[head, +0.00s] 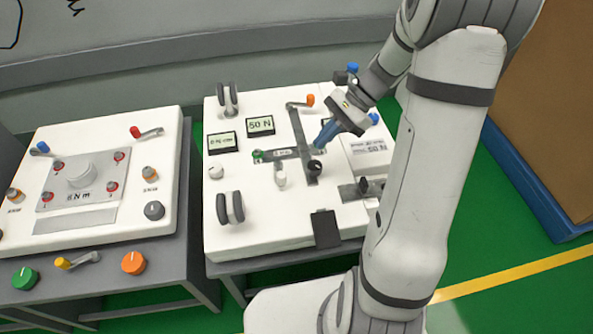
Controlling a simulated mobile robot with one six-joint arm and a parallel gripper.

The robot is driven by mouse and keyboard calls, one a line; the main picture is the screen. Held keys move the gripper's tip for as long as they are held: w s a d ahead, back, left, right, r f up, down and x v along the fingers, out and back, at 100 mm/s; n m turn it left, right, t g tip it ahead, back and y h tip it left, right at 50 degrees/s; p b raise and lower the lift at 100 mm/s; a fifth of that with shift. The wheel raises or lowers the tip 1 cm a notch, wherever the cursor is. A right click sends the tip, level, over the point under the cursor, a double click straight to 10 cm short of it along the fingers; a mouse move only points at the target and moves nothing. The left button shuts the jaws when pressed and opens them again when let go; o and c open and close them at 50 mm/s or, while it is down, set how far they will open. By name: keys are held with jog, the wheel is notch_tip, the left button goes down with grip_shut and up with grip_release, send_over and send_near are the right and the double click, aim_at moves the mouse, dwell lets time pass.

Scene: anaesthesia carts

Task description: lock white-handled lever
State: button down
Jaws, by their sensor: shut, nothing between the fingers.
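A small white upright handle (280,178) stands on the right-hand white panel, just below the left part of a grey horizontal slot plate (270,155). It looks like the white-handled lever; its lock position is too small to tell. My gripper (321,145) has blue fingers, is shut and holds nothing. It is over the right part of the slot plate, above and right of the white handle and apart from it. A black knob (315,166) is just below the fingertips; I cannot tell whether they touch it.
An orange-tipped lever (309,100) is above the gripper. Black paired grips (230,207), a "50 N" display (260,125) and a black-knobbed slider (364,186) share the panel. A second panel (110,135) with coloured knobs stands left. My arm covers the panel's right edge.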

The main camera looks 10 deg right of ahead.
jog(key=shift+w+f, duration=0.1)
jog(key=shift+f, duration=0.05)
jog(key=b+x, duration=0.3)
jog(key=x, duration=0.7)
jog(key=shift+w+d+m, duration=0.1)
jog(key=shift+d+m, duration=0.05)
jog(key=shift+m, duration=0.15)
dwell(0.3)
